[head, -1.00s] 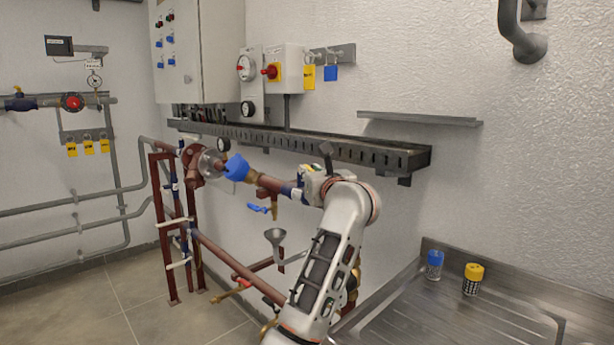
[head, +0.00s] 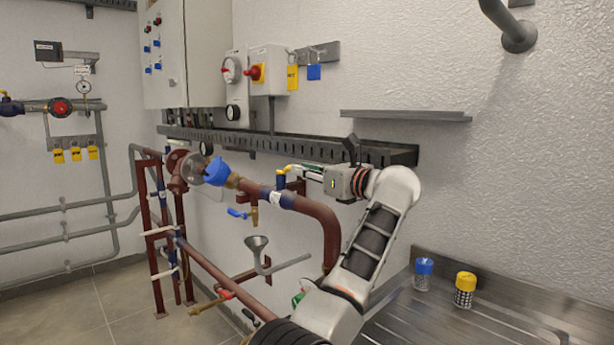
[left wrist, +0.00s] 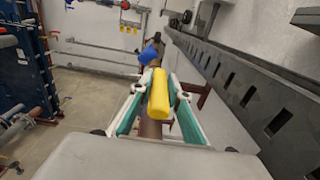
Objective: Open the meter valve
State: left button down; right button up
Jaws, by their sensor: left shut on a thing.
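A valve with a blue body (head: 281,181) sits on the red-brown pipe (head: 318,212) in the head view. Its yellow handle (left wrist: 158,94) fills the space between my fingers in the left wrist view, lying roughly in line with the pipe beneath. My left gripper (head: 303,173) comes in from the right side of the picture and is shut on this handle, above the pipe. The fingers with green pads (left wrist: 157,103) lie on either side of it. In the head view the handle is small and partly hidden by the fingers. My right gripper is not in view.
A black slotted cable tray (head: 300,147) runs along the wall just behind and above my gripper. A blue fitting (head: 216,173) and a blue-handled tap (head: 238,213) are to the left. A funnel (head: 257,243) stands below. A steel counter (head: 440,322) is at right.

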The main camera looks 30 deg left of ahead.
pick_arm(q)
jog(key=shift+w+d+g, duration=0.15)
jog(key=shift+w+g, duration=0.1)
jog(key=shift+g, duration=0.05)
jog(key=shift+r, duration=0.15)
jog(key=c, duration=1.9)
grip_release()
